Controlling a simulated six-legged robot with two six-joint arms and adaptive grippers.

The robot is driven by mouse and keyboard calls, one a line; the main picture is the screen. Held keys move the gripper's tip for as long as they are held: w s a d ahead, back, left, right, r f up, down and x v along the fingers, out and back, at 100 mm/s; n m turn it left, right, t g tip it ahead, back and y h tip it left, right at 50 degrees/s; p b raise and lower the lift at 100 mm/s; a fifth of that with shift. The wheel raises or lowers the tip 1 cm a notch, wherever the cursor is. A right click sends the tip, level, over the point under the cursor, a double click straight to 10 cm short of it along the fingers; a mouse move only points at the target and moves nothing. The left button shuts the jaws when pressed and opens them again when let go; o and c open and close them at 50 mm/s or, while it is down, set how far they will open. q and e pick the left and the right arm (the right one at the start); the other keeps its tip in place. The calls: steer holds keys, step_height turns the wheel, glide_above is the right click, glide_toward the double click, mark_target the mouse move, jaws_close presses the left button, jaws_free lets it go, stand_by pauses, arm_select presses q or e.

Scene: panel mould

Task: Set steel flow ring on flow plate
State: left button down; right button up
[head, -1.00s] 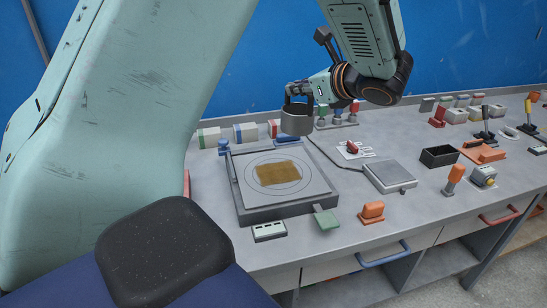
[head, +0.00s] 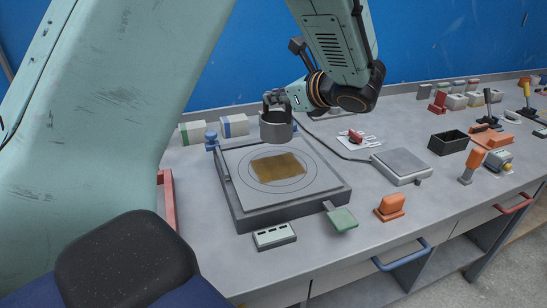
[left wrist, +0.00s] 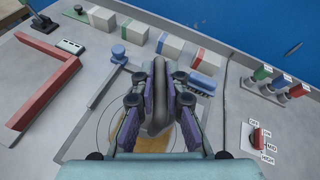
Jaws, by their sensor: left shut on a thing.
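The steel flow ring (head: 276,128) is a short grey cylinder. My left gripper (head: 274,100) is shut on its upper part and holds it upright above the back part of the flow plate (head: 318,177). The plate is a grey square with drawn circles around a brown-gold fabric patch (head: 278,167). In the left wrist view, my gripper's purple-padded fingers (left wrist: 158,95) close on the grey ring (left wrist: 156,118). They hide much of the plate and patch below. In the head view a clear gap seems to show between ring and plate, but its height is hard to judge. My right gripper is out of view.
A green-handled tab (head: 342,218) and a small grey box (head: 274,236) sit at the plate's front. An orange block (head: 390,207), a flat scale (head: 402,166) and a black tray (head: 448,142) lie to the right. Striped blocks (head: 234,126) stand behind.

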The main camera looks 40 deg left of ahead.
mark_target(286, 131)
arm_select(q)
steer(key=f, duration=0.2)
steer(key=d, duration=0.1)
steer(key=shift+s+d+f, duration=0.1)
steer(key=shift+s+f, duration=0.15)
steer(key=shift+f, duration=0.15)
steer(key=f, duration=0.1)
steer(key=a+f, duration=0.1)
steer(key=shift+w+a+f+b, duration=0.1)
steer(key=shift+w+f+b, duration=0.05)
steer(key=shift+f+b, duration=0.25)
steer(key=shift+d+f, duration=0.2)
steer(key=shift+f, duration=0.8)
steer(key=shift+d+f+b, duration=0.25)
steer(key=shift+f+b, duration=0.05)
steer(key=shift+a, duration=0.15)
steer(key=c, duration=1.7)
jaws_free()
steer(key=shift+a+f, duration=0.25)
steer(key=o, duration=0.3)
steer(key=shift+d+r, duration=0.2)
steer(key=shift+d, duration=0.1)
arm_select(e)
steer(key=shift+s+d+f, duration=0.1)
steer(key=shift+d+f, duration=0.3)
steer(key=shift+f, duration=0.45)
